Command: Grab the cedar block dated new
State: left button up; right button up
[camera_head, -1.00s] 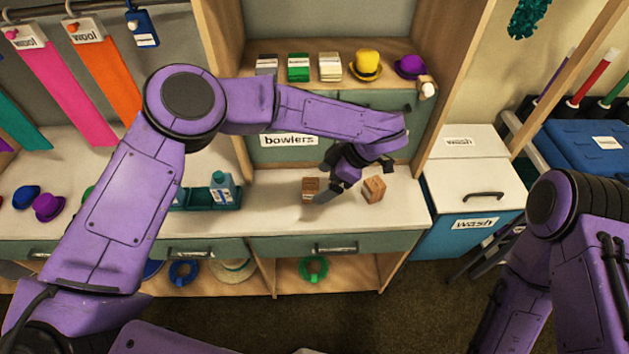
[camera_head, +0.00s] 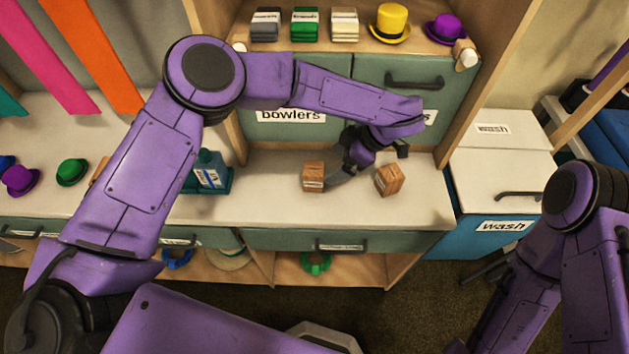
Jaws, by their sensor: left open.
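Two small wooden blocks sit on the white counter. The left block (camera_head: 313,176) stands square to the front with a pale label. The right block (camera_head: 389,180) is turned at an angle and has a small label too. The print on both labels is too small to read. My left gripper (camera_head: 370,168) is open and empty, just behind and between the blocks. One dark finger reaches down close beside the left block; I cannot tell whether it touches. The other finger is above and behind the right block. My right gripper is out of view; only its arm shows at the right.
Behind are drawers, one labelled "bowlers" (camera_head: 291,116), under a shelf with cloth stacks, a yellow hat (camera_head: 391,23) and a purple hat (camera_head: 445,28). A bottle in a teal tray (camera_head: 224,181) stands left. A "wash" bin (camera_head: 497,235) stands right. The counter's front is clear.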

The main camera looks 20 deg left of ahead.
aim_at(321, 170)
pick_arm(q)
jog(key=p+x, duration=0.2)
jog(key=x, duration=0.2)
jog(key=p+x, duration=0.2)
jog(key=x, duration=0.3)
jog(key=shift+w+a, duration=0.1)
jog(key=shift+a, duration=0.3)
jog(key=shift+a+f, duration=0.2)
jog(key=shift+f, duration=0.15)
jog(key=c, duration=1.2)
